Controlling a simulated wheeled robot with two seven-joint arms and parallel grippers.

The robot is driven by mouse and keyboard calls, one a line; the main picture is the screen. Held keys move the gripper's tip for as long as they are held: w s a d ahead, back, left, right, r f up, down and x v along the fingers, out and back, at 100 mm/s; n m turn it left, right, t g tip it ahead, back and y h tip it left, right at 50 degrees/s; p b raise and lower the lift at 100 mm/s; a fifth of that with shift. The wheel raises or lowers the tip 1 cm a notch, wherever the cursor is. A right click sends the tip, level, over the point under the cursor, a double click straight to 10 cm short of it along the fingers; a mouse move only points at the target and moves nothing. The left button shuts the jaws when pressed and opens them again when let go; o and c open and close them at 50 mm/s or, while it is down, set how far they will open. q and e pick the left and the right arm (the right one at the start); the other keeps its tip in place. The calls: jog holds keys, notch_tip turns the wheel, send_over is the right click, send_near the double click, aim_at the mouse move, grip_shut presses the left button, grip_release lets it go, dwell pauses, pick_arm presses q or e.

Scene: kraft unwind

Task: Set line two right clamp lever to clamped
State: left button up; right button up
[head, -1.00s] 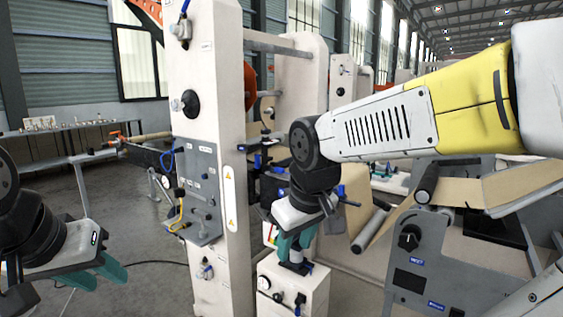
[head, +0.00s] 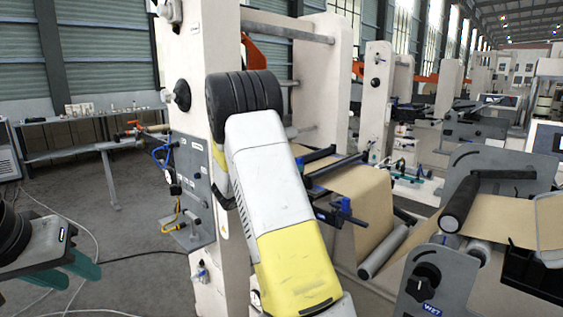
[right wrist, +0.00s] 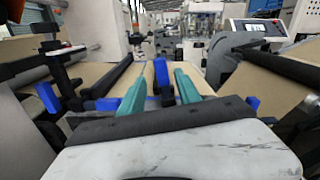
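In the right wrist view, my right gripper (right wrist: 159,80) is open, its two teal fingers apart. An upright blue lever (right wrist: 162,72) shows between and beyond the fingertips; I cannot tell whether they touch it. Another blue lever (right wrist: 48,97) is on a dark clamp post at the left. In the head view, a blue lever (head: 345,205) shows on the dark clamp bar above the brown web. I cannot tell which lever is which across views. My right arm hides the right gripper there. My left gripper (head: 75,268) is open and empty at the left edge.
A white machine frame (head: 195,90) with a grey valve panel (head: 188,190) stands left of my right arm. A brown paper web (head: 355,190) and rollers (head: 390,245) lie to its right. Grey side plates (head: 430,285) stand at the lower right. Open floor is at left.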

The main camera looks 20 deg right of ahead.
jog(key=x, duration=0.8)
jog(key=shift+s+d, duration=0.1)
jog(key=shift+d, duration=0.15)
grip_shut()
dwell(1.1)
